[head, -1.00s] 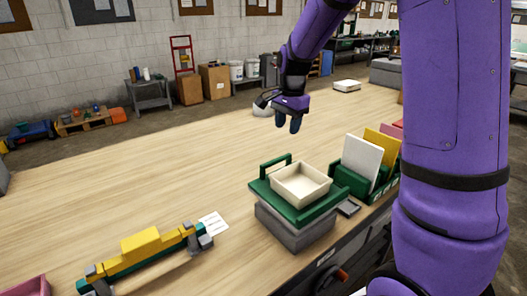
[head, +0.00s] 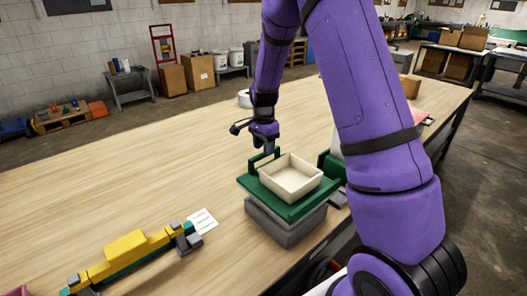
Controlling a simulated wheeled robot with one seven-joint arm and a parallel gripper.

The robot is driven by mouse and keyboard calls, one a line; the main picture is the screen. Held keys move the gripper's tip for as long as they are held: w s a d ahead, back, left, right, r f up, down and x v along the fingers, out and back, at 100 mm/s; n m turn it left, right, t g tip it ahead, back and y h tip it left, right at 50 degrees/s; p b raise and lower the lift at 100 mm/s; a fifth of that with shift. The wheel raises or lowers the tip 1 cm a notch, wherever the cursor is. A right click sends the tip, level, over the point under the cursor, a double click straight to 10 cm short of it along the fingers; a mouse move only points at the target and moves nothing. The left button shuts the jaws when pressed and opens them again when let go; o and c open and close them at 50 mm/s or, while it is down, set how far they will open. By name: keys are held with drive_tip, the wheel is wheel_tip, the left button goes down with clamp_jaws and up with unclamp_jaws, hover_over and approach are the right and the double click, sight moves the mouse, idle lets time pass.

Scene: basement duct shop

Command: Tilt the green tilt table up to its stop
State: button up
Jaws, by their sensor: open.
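The green tilt table (head: 278,203) sits on a grey base block (head: 285,226) near the front edge of the wooden bench, and its top looks about level. A cream open tray (head: 291,178) rests on it and looks empty. A green handle bar (head: 259,161) stands up at its back left edge. My gripper (head: 269,149) points down at this handle, with the fingertips close behind or over its right part. The jaws are open. I cannot tell whether the fingers touch the handle, as they partly overlap it in the picture.
A yellow, green and grey assembly (head: 125,248) lies on the bench to the left, with a white card (head: 201,221) at its end. A green holder (head: 331,166) stands right of the tilt table, mostly hidden by my arm.

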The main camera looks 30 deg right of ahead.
drive_tip(key=shift+f, duration=1.1)
clamp_jaws()
drive_tip(key=s+r+t, duration=0.2)
drive_tip(key=s+r, duration=0.2)
drive_tip(key=r, duration=0.3)
drive_tip(key=shift+d+r+t+y, duration=0.3)
drive_tip(key=shift+d+t, duration=0.1)
drive_tip(key=shift+s, duration=0.15)
unclamp_jaws()
drive_tip(key=shift+r, duration=0.1)
